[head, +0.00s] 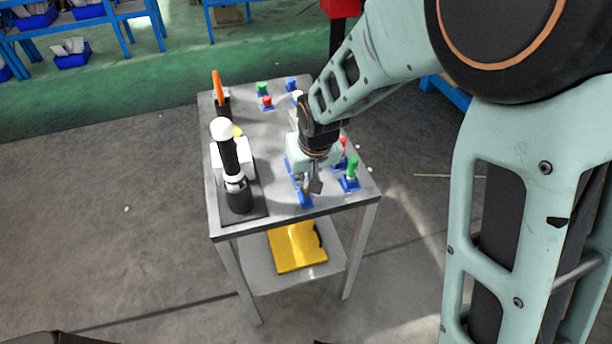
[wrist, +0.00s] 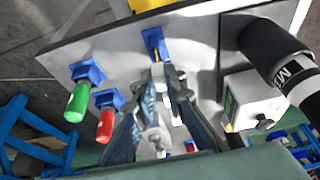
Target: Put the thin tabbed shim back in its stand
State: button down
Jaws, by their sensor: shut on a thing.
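My gripper (head: 312,186) is low over the front middle of the grey table, pointing down. In the wrist view its two fingers (wrist: 166,76) come close together around a small grey piece (wrist: 157,72), which I take to be the thin tabbed shim. The fingers hide most of it, and its tab cannot be made out. A blue stand (head: 305,201) is just below the fingertips in the head view. In the wrist view this blue stand (wrist: 152,34) is just beyond them, with a small yellow-orange bit at it. Whether the shim touches the stand cannot be told.
A green-handled piece (head: 352,168) and a red-handled piece (head: 342,146) stand in blue bases to the right. A tall black-and-white cylinder (head: 229,155) stands on the left. Small blue-based pieces (head: 266,103) are at the back. A yellow object (head: 296,248) lies on the lower shelf.

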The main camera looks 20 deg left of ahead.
aim_at(306, 181)
jog(key=shift+f+b, duration=0.75)
jog(key=shift+f, duration=0.2)
jog(key=c, duration=1.9)
grip_release()
jog(key=shift+r, duration=0.15)
jog(key=shift+p+v, duration=1.65)
jog(key=shift+v, duration=0.85)
